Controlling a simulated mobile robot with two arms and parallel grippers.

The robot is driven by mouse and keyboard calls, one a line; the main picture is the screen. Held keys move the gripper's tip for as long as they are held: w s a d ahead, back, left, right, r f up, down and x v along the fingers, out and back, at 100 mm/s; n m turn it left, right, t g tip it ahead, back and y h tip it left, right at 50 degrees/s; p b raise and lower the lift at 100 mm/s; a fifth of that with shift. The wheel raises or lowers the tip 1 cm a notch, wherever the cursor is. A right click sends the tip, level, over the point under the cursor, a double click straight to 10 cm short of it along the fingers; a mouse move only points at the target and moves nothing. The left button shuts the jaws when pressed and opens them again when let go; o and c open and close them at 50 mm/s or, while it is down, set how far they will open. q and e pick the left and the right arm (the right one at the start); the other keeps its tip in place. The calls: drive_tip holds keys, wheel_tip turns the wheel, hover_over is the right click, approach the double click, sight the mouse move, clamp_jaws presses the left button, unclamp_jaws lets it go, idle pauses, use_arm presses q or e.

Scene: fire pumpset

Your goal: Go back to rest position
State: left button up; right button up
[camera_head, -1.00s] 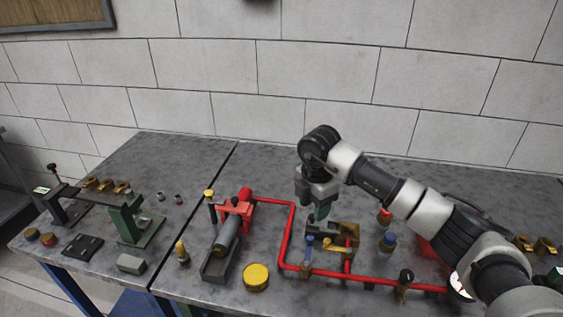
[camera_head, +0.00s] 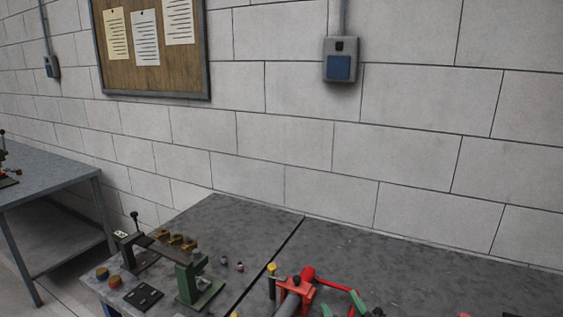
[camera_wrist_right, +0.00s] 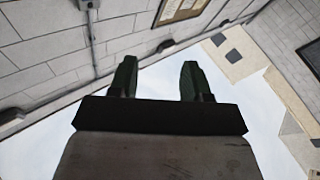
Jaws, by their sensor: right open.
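My right gripper (camera_head: 343,308) shows only as green fingertips at the bottom edge of the head view, in front of the red pipework on the bench. In the right wrist view, its two dark green fingers (camera_wrist_right: 158,78) stand apart with nothing between them. Behind them are only the pale ceiling and the tilted walls. The rest of the right arm is hidden below the head view's edge. My left gripper is in neither view.
The grey workbench (camera_head: 350,250) carries a green stand (camera_head: 190,280), brass parts (camera_head: 175,240) and a red clamp (camera_head: 297,292). The back right of the bench top is bare. Another grey table (camera_head: 45,180) stands at left. A block wall with a notice board (camera_head: 150,75) rises behind.

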drive_tip(key=s+d+f+m+g+h, duration=0.4)
drive_tip(key=d+f+m+h, duration=0.1)
drive_tip(key=d+f+h, duration=0.25)
drive_tip(key=s+d+f+g, duration=0.1)
drive_tip(key=s+f+g, duration=0.5)
drive_tip(key=s, duration=0.4)
drive_tip(key=s+d+f+g, duration=0.1)
drive_tip(key=s+f+g, duration=0.6)
drive_tip(key=s, duration=0.4)
wheel_tip(320, 180, down, 24)
drive_tip(key=s+d+f+g, duration=0.2)
drive_tip(key=s+d+f, duration=0.1)
drive_tip(key=s+f, duration=1.4)
drive_tip(key=shift+n, duration=0.3)
drive_tip(key=shift+y, duration=0.25)
